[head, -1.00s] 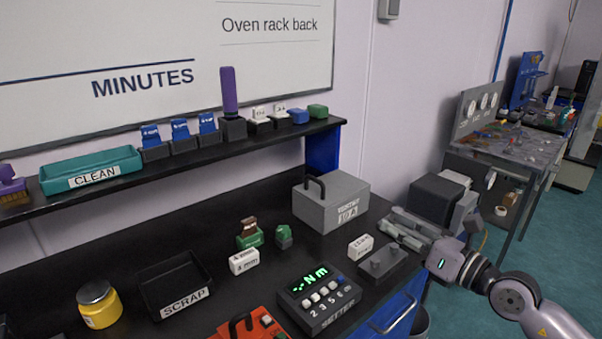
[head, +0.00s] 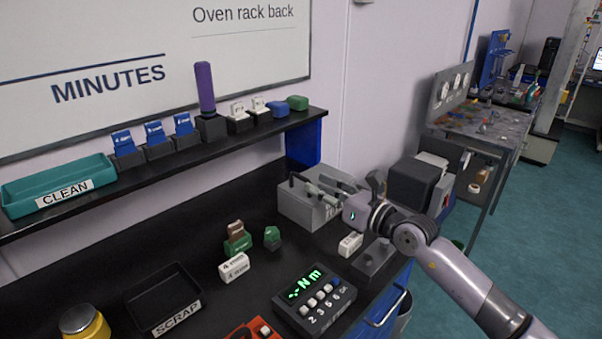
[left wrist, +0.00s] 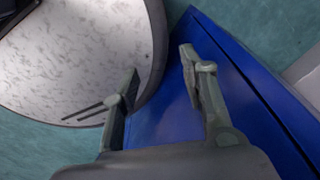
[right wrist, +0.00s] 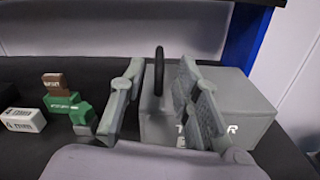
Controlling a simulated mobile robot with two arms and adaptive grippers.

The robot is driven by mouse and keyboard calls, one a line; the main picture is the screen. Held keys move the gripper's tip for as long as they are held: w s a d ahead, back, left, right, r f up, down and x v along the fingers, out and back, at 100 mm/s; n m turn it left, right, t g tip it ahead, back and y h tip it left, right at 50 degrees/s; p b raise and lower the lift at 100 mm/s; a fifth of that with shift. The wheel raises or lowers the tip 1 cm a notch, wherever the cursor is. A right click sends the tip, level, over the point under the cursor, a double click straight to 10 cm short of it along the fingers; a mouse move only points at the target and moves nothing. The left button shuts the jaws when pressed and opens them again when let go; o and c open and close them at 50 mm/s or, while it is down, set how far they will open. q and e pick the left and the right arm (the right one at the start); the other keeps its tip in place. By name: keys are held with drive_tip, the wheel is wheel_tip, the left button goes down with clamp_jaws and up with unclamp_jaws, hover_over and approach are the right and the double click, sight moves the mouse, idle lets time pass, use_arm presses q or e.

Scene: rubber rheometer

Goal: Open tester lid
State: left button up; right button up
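The tester is a grey box with a black handle on its lid, at the back right of the bench. The tester (head: 296,211) is partly covered by my right gripper (head: 330,186) in the head view. The lid looks closed. In the right wrist view, the tester (right wrist: 256,98) lies ahead, and its upright black handle (right wrist: 158,72) shows between the two open fingers of my right gripper (right wrist: 160,85). I see no clear contact. My left gripper (left wrist: 159,68) is open and empty in the left wrist view, beside a blue panel.
In front of the tester are a white block (head: 350,243), a dark grey block (head: 376,259) and the setter (head: 312,300) with a green display. Green pieces (head: 272,236) stand to its left. A shelf (head: 205,147) runs along the wall behind. The bench middle is mostly clear.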

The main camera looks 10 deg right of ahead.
sight(302, 178)
drive_tip(key=x, duration=0.6)
drive_tip(key=shift+w+a, duration=0.1)
drive_tip(key=shift+a, duration=0.05)
clamp_jaws()
idle(0.7)
